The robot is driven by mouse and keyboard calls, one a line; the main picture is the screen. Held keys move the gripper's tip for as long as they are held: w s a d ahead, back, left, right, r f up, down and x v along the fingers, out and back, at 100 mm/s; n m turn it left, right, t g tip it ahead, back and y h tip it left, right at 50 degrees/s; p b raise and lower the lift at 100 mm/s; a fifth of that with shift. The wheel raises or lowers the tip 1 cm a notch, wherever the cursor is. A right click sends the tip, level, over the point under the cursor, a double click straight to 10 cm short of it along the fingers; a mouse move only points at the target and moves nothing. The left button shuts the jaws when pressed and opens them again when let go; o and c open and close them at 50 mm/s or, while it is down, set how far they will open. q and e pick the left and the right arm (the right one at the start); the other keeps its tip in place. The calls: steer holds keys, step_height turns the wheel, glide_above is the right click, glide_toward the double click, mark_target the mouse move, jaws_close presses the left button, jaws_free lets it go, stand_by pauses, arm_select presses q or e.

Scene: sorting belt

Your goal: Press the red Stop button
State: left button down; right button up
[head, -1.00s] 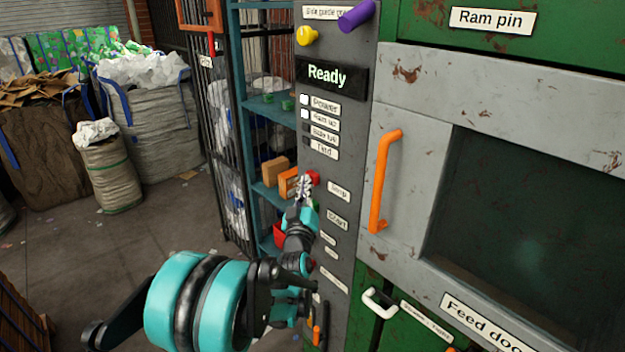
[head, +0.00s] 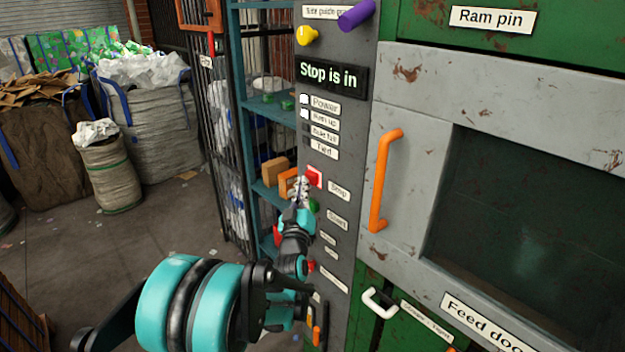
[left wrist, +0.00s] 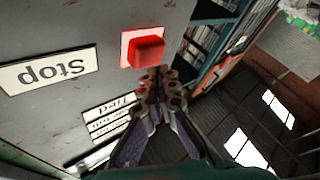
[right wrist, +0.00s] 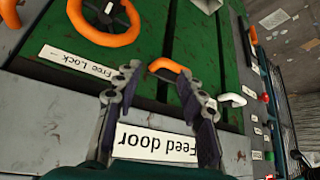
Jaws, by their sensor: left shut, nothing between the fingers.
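The red Stop button (head: 313,177) sits on the grey control panel (head: 345,150), beside its Stop label (head: 339,190). It also shows in the left wrist view (left wrist: 145,50), with a lit red surround. The display (head: 330,77) above reads "Stop is in". My left gripper (head: 302,186) is shut and empty, its tips just below the button in the head view. In the left wrist view its tips (left wrist: 155,75) are close to the button's edge; I cannot tell whether they touch. My right gripper (right wrist: 138,80) is open and empty, before the feed door label (right wrist: 158,143).
An orange handle (head: 384,180) stands out from the machine right of the panel. A green Start button (head: 314,206) lies just below Stop. A yellow knob (head: 306,36) and purple lever (head: 356,16) are above. An orange wheel (right wrist: 105,15) shows in the right wrist view.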

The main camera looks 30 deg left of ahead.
arm_select(q)
steer(key=s, duration=0.1)
steer(key=s+a, duration=0.1)
steer(key=s, duration=0.1)
steer(key=s+a, duration=0.1)
steer(key=s, duration=0.1)
steer(key=shift+s+a, duration=0.15)
steer(key=shift+s, duration=0.1)
stand_by(0.3)
stand_by(0.4)
steer(key=s+d+f+m+g+h, duration=0.3)
steer(key=s+d+f+m+g, duration=0.15)
steer(key=s+d, duration=0.35)
steer(key=s+d+f+m+g+h, duration=0.35)
steer(key=s+d+f, duration=0.2)
steer(key=d, duration=0.35)
steer(key=s+d+f+g, duration=0.2)
steer(key=s+f, duration=0.1)
steer(key=s, duration=0.3)
steer(key=s+d+f+m+g+h, duration=0.1)
steer(key=s+d+f+g, duration=0.1)
steer(key=s, duration=0.4)
steer(key=shift+f+m+g, duration=0.3)
steer(key=shift+f+g, duration=0.2)
steer(key=shift+f, duration=0.1)
